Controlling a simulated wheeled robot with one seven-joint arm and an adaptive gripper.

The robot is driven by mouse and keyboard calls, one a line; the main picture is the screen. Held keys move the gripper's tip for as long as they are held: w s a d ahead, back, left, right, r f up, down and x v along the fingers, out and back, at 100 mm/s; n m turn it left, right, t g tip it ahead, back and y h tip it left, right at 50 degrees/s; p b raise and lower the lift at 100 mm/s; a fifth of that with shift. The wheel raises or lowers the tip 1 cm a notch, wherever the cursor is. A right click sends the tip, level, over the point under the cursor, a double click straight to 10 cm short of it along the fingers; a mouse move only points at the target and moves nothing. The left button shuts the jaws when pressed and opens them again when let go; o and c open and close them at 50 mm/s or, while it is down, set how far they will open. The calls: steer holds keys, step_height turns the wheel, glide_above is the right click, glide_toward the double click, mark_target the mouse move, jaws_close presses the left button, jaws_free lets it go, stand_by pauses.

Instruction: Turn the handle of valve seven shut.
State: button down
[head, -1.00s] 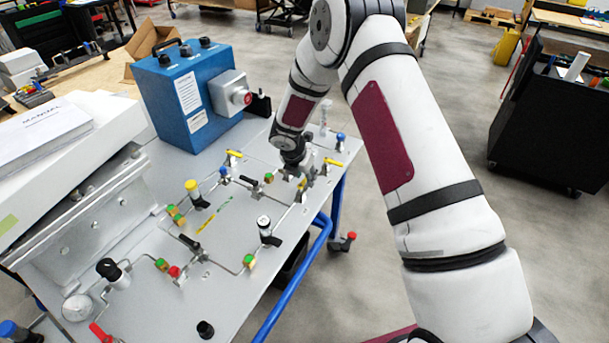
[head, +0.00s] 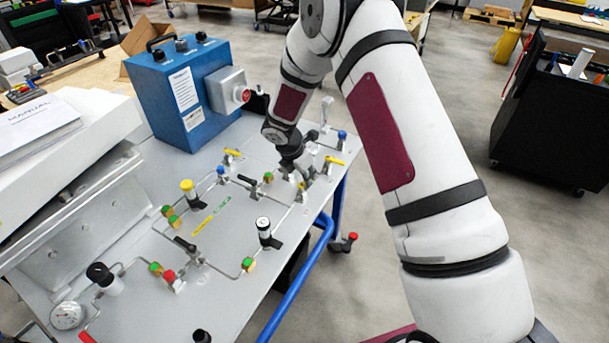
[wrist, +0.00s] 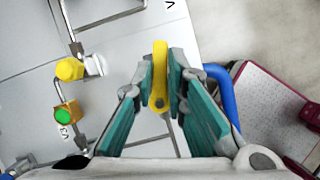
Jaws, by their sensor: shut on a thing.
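In the wrist view, my gripper (wrist: 161,85) is shut on a yellow valve handle (wrist: 159,60), with one teal-padded finger on each side. The handle points up in that picture, past the fingertips. The valve body under it is mostly hidden by the fingers, and I cannot read a number on it. In the head view, my gripper (head: 299,172) is low over the far right part of the grey panel (head: 215,270). The arm hides part of it there, and the held handle cannot be made out.
A blue box (head: 185,100) with a red button stands behind the valves. Another yellow handle (head: 335,161) and a blue-capped fitting (head: 342,137) are close to my gripper. A black-handled valve (head: 265,232) is nearer. Open floor lies right of the blue table frame (head: 290,290).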

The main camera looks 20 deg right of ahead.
steer(key=m+b, duration=0.1)
steer(key=m+g, duration=0.1)
steer(key=m+b, duration=0.1)
steer(key=shift+s+d+f+m+h+b, duration=0.15)
steer(key=shift+s+m+h+b, duration=0.15)
steer(key=shift+m, duration=0.1)
steer(key=m+g+b, duration=0.1)
steer(key=m+b, duration=0.1)
steer(key=m, duration=0.1)
steer(key=shift+s+m+g, duration=0.3)
steer(key=shift+s+g, duration=0.05)
steer(key=shift+g, duration=0.05)
steer(key=m+b, duration=0.1)
steer(key=m+g+b, duration=0.1)
steer(key=m, duration=0.1)
steer(key=shift+s+m, duration=0.3)
steer(key=shift+s, duration=0.1)
steer(key=shift+s+a+m+g+y+b, duration=0.2)
steer(key=shift+m+g+y+b, duration=0.2)
steer(key=shift+m, duration=0.5)
steer(key=shift+s+a+m+g+y+b, duration=0.15)
steer(key=shift+m+g+y+b, duration=0.25)
steer(key=shift+m, duration=0.5)
steer(key=c, duration=1.6)
jaws_free()
steer(key=shift+r, duration=0.25)
